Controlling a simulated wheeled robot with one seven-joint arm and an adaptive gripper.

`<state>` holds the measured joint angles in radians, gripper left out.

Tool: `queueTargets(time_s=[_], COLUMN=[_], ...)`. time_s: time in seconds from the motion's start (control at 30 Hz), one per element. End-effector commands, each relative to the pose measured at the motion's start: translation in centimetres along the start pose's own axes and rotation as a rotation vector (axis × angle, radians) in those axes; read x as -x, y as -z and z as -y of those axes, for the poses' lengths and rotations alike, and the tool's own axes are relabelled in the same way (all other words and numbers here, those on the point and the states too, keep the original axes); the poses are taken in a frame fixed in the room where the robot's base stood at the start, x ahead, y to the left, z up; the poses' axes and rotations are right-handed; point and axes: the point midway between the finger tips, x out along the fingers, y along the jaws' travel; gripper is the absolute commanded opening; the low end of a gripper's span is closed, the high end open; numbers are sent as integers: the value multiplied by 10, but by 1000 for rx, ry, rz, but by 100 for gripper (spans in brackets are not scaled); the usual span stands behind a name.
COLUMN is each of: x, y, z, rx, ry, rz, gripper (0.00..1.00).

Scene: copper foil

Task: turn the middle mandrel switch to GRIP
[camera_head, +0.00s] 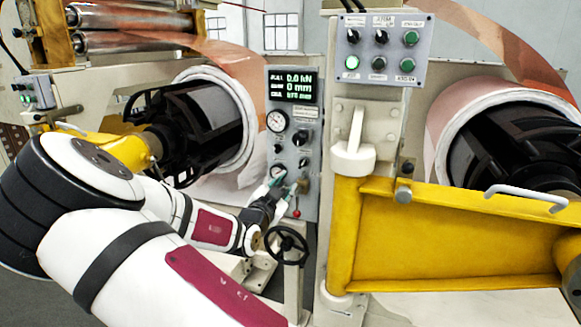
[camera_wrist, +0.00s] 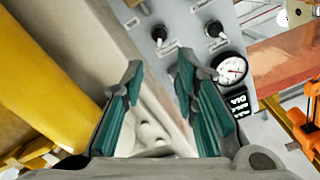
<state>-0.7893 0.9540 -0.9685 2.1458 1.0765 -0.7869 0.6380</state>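A grey control panel (camera_head: 286,215) stands upright between the two coils, with a display, a gauge and dark switches. An upper black switch (camera_head: 301,138) sits right of the gauge, with another switch (camera_head: 303,162) below it; their labels are too small to read, so I cannot tell which is the middle mandrel switch. My gripper (camera_head: 285,183) is in front of the panel's lower part, covering some of it. In the wrist view my gripper (camera_wrist: 157,85) is open and empty, teal pads apart. Two black switches, one at left (camera_wrist: 160,33) and one at right (camera_wrist: 213,29), lie beyond the fingertips.
A black handwheel (camera_head: 287,246) stands just below my gripper. A yellow arm (camera_head: 450,240) spans the right, below a button box (camera_head: 380,50). A round gauge (camera_wrist: 231,69) is right of the fingers; a yellow part (camera_wrist: 40,75) is at left.

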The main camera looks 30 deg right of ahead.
Motion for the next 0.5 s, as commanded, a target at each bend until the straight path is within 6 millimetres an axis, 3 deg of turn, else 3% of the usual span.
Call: queueTargets(time_s=[0.17, 0.5], x=[-18, -84], y=[1, 1], z=[-1, -1], rx=[1, 1], ry=[-1, -2], rz=[-4, -3], gripper=[28, 28])
